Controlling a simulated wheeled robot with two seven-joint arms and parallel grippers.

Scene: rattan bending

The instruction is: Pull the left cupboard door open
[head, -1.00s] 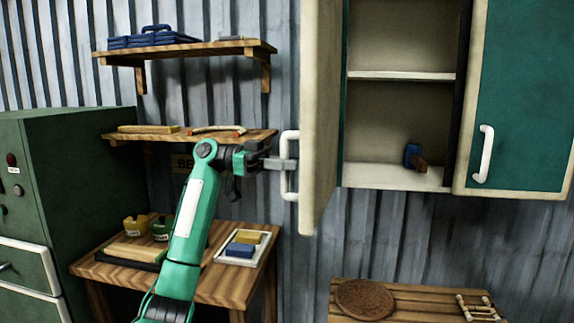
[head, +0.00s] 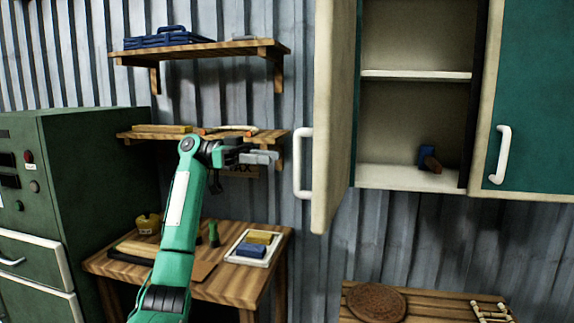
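The left cupboard door (head: 333,110) stands swung out from the cupboard, showing its pale edge and side. Its white handle (head: 302,163) is on the side facing my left gripper. My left gripper (head: 268,156) is just left of the handle, clear of it, with its grey fingers apart and nothing between them. The cupboard (head: 412,178) is exposed inside, with a white shelf and a small blue-and-brown object (head: 428,159) on its floor. The right door (head: 535,110) is closed, with a white handle. My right gripper is out of view.
Two wooden wall shelves (head: 205,50) hang behind and left of my arm. A wooden table (head: 235,286) with a tray and sponges stands below. A green cabinet (head: 95,190) is at left. A slatted bench (head: 425,303) with a round brown disc is below the cupboard.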

